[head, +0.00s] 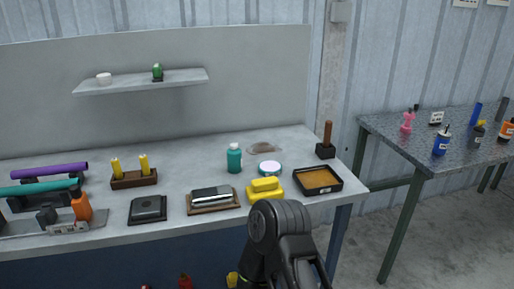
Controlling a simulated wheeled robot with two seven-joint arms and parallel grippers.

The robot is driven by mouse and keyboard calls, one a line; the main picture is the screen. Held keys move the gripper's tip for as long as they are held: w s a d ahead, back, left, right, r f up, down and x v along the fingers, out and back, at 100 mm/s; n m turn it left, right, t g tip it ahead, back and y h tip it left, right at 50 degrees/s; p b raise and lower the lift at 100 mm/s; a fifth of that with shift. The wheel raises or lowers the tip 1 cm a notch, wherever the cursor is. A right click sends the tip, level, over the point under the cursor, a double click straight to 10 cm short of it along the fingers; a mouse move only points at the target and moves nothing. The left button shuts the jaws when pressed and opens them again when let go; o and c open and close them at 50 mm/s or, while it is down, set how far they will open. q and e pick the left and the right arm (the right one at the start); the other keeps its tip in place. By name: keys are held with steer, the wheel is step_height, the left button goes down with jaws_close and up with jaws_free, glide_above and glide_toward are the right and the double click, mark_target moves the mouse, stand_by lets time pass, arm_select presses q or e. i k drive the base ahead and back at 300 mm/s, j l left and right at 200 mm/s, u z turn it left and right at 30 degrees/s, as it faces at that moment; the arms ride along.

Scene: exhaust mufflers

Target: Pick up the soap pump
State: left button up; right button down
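I cannot tell for sure which item is the soap pump. On the right table, a pink bottle (407,123) has a dark top, a blue bottle (441,143) has a pale label and narrow top, and a dark bottle (478,134) has a yellow top. On the long workbench, a teal bottle (234,158) with a white cap stands upright near the middle. A black link of one of my arms rises at the bottom centre, in front of the bench edge. No gripper fingertips show clearly, and nothing is seen held.
The grey workbench (105,232) holds a yellow block (265,190), a black tray (318,180), a round tin (270,169), an orange bottle (81,205) and purple and teal tubes. A shelf (140,82) hangs above. The speckled right table (400,150) stands apart, with floor between.

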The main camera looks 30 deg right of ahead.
mark_target(233, 158)
steer(key=i+j, duration=0.2)
steer(key=i, duration=0.2)
steer(key=z, duration=2.45)
steer(key=j, duration=0.1)
